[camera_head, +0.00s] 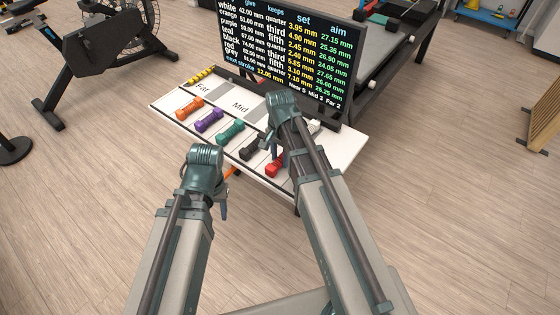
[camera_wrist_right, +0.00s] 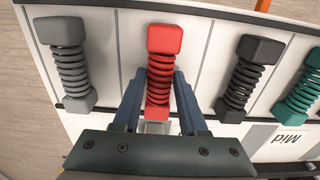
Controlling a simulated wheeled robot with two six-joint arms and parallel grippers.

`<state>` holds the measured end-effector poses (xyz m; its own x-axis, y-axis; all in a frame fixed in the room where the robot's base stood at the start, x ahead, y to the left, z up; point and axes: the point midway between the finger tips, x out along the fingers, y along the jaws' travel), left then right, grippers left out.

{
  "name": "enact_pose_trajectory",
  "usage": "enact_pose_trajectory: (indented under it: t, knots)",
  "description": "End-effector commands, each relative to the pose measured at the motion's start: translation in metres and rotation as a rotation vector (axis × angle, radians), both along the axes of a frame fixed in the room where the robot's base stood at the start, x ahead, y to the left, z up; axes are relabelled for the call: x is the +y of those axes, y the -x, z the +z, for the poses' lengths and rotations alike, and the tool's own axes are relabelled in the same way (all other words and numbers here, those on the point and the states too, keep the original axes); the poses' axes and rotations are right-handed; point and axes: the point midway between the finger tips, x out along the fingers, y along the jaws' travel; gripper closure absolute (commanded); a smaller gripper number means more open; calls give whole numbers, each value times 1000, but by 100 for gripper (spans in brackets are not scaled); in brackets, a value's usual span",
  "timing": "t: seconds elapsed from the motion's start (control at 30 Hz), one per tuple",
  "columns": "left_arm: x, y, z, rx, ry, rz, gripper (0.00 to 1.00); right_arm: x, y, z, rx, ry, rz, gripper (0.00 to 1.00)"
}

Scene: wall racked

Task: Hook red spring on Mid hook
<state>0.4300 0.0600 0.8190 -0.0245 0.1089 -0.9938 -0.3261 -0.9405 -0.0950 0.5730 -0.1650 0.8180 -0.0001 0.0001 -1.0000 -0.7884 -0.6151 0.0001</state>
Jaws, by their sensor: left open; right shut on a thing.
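The red spring (camera_wrist_right: 164,40), with square end blocks, lies in its lane on the white rack board. It also shows in the head view (camera_head: 273,170), partly behind my right arm. The Mid label (camera_head: 240,106) is printed on the board, and shows upside down in the right wrist view (camera_wrist_right: 288,138). I cannot make out the Mid hook. My left gripper (camera_head: 222,200) is open, apart from the springs, in front of the board.
Orange (camera_head: 189,108), purple (camera_head: 209,120), teal (camera_head: 230,131) and black (camera_head: 252,148) springs lie in neighbouring lanes. A grey spring (camera_wrist_right: 69,66) lies on the red one's other side. A dark display (camera_head: 290,50) with text stands behind the board.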

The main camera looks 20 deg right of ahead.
Motion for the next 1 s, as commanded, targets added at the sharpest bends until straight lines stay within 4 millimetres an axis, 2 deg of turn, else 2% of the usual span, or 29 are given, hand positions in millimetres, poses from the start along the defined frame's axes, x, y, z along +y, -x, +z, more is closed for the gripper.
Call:
enact_pose_trajectory:
  t: [0.17,0.63,1.0]
  knots:
    - [0,0,14,0,0,0,50,0,0,14,0,0,0,100]
    - [0,0,68,0,0,0,50,0,0,68,0,0,0,100]
    - [0,0,70,0,0,0,50,0,0,70,0,0,0,100]
